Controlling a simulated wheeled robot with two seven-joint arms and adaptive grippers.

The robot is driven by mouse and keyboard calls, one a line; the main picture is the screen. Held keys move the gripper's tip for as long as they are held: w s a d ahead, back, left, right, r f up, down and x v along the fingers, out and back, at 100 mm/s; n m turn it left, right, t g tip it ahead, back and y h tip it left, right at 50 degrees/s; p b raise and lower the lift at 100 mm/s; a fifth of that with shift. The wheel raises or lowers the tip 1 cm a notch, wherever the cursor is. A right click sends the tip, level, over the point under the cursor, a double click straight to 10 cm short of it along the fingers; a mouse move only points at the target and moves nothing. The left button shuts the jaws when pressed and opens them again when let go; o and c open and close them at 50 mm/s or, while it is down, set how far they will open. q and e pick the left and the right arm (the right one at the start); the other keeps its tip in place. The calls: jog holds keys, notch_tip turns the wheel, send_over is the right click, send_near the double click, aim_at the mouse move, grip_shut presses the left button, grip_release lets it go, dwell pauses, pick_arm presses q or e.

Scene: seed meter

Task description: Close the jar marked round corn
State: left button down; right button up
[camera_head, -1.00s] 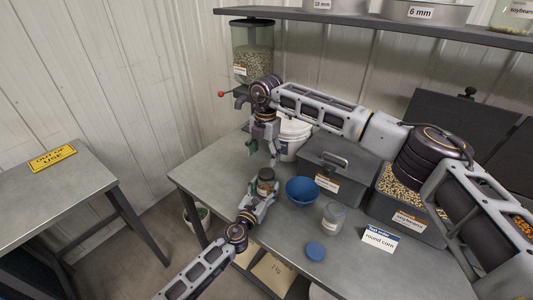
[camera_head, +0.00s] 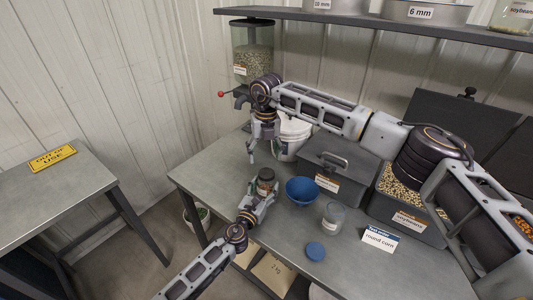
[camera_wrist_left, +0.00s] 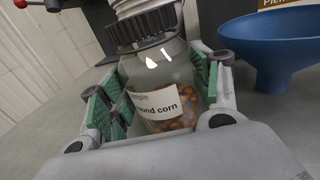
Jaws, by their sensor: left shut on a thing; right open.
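The jar marked round corn (camera_wrist_left: 165,95) is clear glass with orange kernels and a white label. It stands upright between the green pads of my left gripper (camera_wrist_left: 160,105), which is shut on it. In the head view the jar (camera_head: 265,177) is at the table's left front, with my left gripper (camera_head: 262,190) around it. A black ridged lid (camera_wrist_left: 140,28) sits at the jar's mouth; I cannot tell how tightly it is seated. My right gripper (camera_head: 263,152) is open and empty, pointing down a little above and behind the jar.
A blue funnel or bowl (camera_head: 301,190) stands just right of the held jar. A clear jar (camera_head: 333,216), a blue lid (camera_head: 315,251) and a round corn card (camera_head: 380,238) lie further right. A white bucket (camera_head: 290,138) and grey bin (camera_head: 338,170) stand behind.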

jog(key=n, duration=0.7)
jog(key=shift+d+n, duration=0.15)
jog(key=shift+n, duration=0.25)
jog(key=n, duration=0.7)
jog(key=shift+d+n, duration=0.1)
jog(key=shift+n, duration=0.3)
jog(key=n, duration=0.3)
jog(key=shift+s+n, duration=0.1)
jog(key=shift+n, duration=0.3)
jog(key=n, duration=0.4)
jog(key=shift+d, duration=0.1)
jog(key=n, duration=0.3)
jog(key=shift+n, duration=2.2)
